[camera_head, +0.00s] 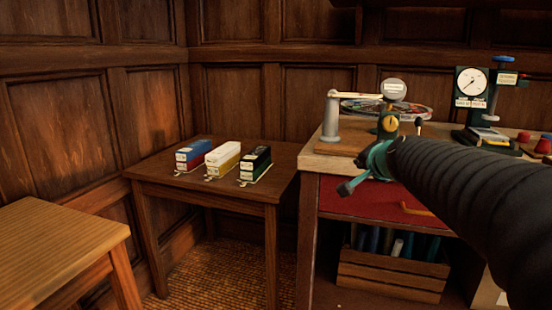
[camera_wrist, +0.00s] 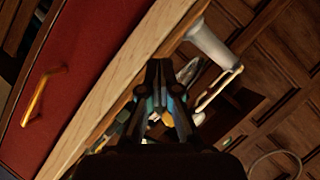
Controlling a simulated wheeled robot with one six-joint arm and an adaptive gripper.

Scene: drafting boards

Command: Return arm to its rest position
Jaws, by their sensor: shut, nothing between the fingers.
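My arm (camera_head: 475,185) in its black ribbed sleeve reaches in from the right edge of the head view. My gripper (camera_head: 347,187), with teal parts, is at its end, in front of the workbench's front edge. It points left and slightly down. In the wrist view my gripper (camera_wrist: 159,68) has its dark fingers together, with nothing held between them. The fingers and palm hide part of the bench top there. No marker of a rest position shows in either view.
The workbench (camera_head: 322,163) carries a grey post (camera_head: 331,118) and a dial gauge (camera_head: 472,82). Below are a red panel (camera_head: 345,198) and wooden crate (camera_head: 390,283). A dark side table (camera_head: 155,171) holds three coloured boxes. A lighter table (camera_head: 55,240) stands left. Floor shows between the tables.

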